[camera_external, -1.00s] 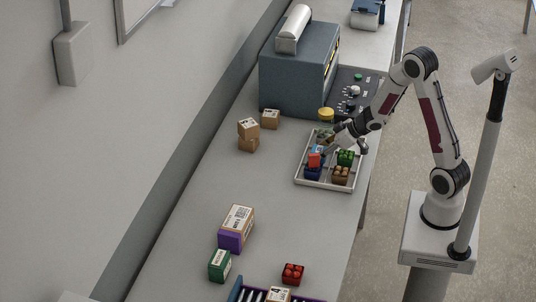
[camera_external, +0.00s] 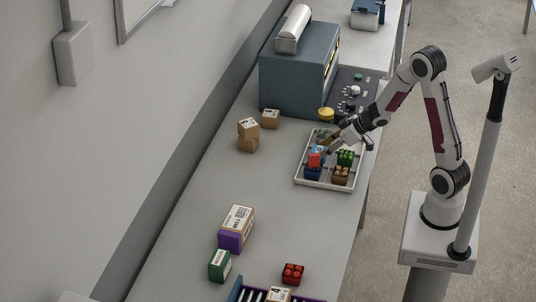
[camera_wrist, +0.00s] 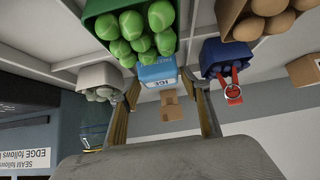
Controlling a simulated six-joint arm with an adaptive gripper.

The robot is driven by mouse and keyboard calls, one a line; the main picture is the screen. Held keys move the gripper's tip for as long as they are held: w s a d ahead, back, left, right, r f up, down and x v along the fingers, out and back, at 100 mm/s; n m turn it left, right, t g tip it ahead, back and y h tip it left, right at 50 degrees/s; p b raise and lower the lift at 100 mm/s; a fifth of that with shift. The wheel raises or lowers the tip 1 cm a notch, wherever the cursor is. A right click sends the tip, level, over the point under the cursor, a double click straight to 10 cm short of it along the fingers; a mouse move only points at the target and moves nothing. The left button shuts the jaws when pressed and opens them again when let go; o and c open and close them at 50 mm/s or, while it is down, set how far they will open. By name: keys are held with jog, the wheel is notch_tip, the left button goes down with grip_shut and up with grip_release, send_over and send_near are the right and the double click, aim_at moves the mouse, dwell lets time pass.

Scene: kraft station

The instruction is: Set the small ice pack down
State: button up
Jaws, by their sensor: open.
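The small ice pack (camera_external: 319,149) is light blue and sits in the pale tray (camera_external: 326,186), among small produce boxes. In the wrist view the ice pack (camera_wrist: 157,73) shows its white "ICE" label beyond my fingers. My gripper (camera_external: 335,141) is just above and to the right of the ice pack. In the wrist view my gripper (camera_wrist: 165,100) has its two fingers wide apart, with nothing held between them. The ice pack's underside is hidden.
The tray also holds a green produce box (camera_external: 346,157), a brown one (camera_external: 340,174) and a dark blue one (camera_external: 312,173) with a red item. A yellow-topped item (camera_external: 326,114) stands behind. Brown cartons (camera_external: 248,135) stand left; the counter between is clear.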

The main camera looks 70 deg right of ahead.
jog(key=shift+v, duration=4.65)
jog(key=shift+w+d+r+h, duration=0.2)
jog(key=shift+r+h, duration=0.1)
jog(key=shift+r, duration=0.35)
jog(key=s+a+r+m+h, duration=0.15)
jog(key=s+r+h, duration=0.25)
jog(key=r, duration=0.6)
jog(key=s+a+n+g+y, duration=0.1)
jog(key=s+a+g+y, duration=0.2)
jog(key=s+a, duration=1.1)
jog(key=a+y, duration=0.1)
jog(key=a, duration=0.2)
jog(key=shift+s+a+f+y, duration=0.25)
jog(key=shift+s+f+y, duration=0.05)
jog(key=shift+s+f, duration=0.05)
jog(key=shift+n, duration=0.25)
